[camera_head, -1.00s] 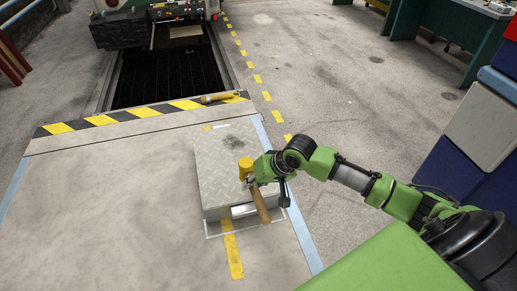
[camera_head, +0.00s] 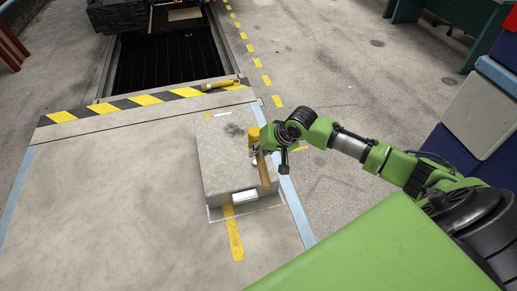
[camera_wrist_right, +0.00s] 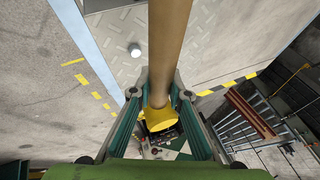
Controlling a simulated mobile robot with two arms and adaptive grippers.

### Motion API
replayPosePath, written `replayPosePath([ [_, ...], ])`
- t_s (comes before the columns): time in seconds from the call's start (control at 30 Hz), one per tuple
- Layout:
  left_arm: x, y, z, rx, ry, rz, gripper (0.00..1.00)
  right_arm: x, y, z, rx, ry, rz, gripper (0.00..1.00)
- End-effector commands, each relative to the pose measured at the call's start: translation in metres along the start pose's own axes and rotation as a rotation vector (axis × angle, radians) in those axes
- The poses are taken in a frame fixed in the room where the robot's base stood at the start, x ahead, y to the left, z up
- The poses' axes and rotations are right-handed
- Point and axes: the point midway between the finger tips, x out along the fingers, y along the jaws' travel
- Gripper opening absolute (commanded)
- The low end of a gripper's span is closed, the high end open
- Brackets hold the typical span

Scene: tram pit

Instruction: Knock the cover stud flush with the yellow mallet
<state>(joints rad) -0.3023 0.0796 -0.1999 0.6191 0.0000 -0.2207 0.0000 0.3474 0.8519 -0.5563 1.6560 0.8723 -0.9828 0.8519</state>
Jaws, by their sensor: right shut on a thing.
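The mallet has a yellow head (camera_head: 253,136) and a wooden handle (camera_head: 265,172). My right gripper (camera_head: 259,155) is shut on the handle close to the head, at the right side of the grey tread-plate cover (camera_head: 222,165). In the right wrist view the handle (camera_wrist_right: 168,45) runs up from between the fingers (camera_wrist_right: 163,85), and the yellow head (camera_wrist_right: 160,120) is below. A small pale round stud (camera_wrist_right: 135,50) stands on the plate, left of the handle and apart from it. I cannot make out the stud in the head view. My left gripper is out of view.
A yellow torch-like object (camera_head: 220,85) lies on the striped hazard edge (camera_head: 145,100) beside the dark open pit (camera_head: 168,60). Blue and grey boxes (camera_head: 475,120) stand at the right. The platform left of the cover is clear.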

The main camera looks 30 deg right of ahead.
Motion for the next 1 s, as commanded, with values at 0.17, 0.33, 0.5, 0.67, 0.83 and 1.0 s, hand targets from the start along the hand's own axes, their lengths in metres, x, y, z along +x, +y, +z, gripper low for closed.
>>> replayPosePath([
  [0.17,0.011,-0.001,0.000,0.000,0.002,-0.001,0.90,0.022,0.009,0.009,0.001,0.000,-0.002,0.00],
  [0.33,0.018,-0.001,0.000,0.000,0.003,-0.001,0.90,0.039,0.017,0.016,0.000,0.001,-0.002,0.00],
  [0.5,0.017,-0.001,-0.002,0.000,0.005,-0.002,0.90,0.042,0.018,0.017,0.000,0.003,-0.002,0.00],
  [0.67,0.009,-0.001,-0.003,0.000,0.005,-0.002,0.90,0.041,0.018,0.018,0.001,0.001,-0.001,0.00],
  [0.83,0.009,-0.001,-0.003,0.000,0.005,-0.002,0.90,0.042,0.019,0.018,0.000,0.002,-0.002,0.00],
  [1.0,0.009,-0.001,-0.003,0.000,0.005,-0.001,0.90,0.043,0.019,0.018,0.000,0.002,-0.001,0.00],
])
